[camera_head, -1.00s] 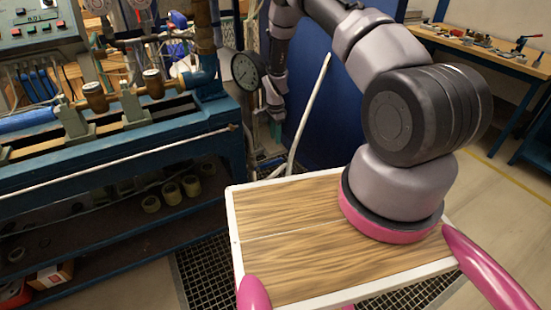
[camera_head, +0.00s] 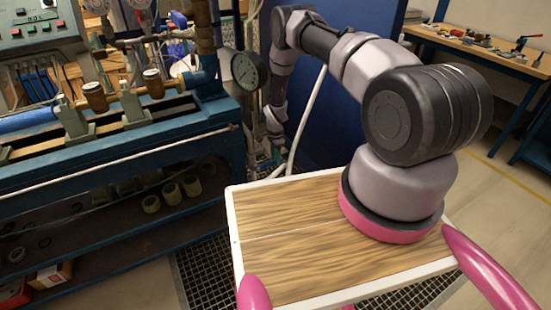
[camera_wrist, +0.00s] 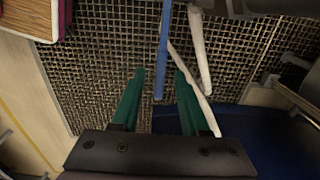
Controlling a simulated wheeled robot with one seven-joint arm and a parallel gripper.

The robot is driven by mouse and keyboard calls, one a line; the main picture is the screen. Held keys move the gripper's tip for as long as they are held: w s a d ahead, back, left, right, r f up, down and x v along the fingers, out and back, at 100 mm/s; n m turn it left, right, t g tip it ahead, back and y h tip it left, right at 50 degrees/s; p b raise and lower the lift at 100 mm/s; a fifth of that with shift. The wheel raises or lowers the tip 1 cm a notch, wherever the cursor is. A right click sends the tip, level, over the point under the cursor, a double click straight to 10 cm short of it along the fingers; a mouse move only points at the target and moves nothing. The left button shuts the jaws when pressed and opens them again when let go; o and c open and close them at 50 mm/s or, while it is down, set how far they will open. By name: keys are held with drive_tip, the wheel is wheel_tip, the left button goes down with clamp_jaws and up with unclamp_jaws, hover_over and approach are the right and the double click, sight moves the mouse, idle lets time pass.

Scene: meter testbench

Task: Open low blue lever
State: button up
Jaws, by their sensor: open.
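A slim blue bar (camera_wrist: 163,50), which looks like the low blue lever, runs down from the top of the wrist view. Its lower end shows between the two green fingertips of my gripper (camera_wrist: 157,85). The fingers are spread apart, and I see no contact with the bar. I cannot tell the bar's depth relative to the fingertips. I cannot pick out the lever clearly there.
White pipes (camera_wrist: 199,50) pass close to the right finger. Metal grating (camera_wrist: 105,75) lies below. In the head view a round gauge (camera_head: 245,70) and a white pipe (camera_head: 308,112) stand near my wrist. The blue bench (camera_head: 120,140) is left, a blue panel (camera_head: 340,120) behind.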

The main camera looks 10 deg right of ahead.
drive_tip(key=shift+c, duration=0.3)
clamp_jaws()
idle(1.1)
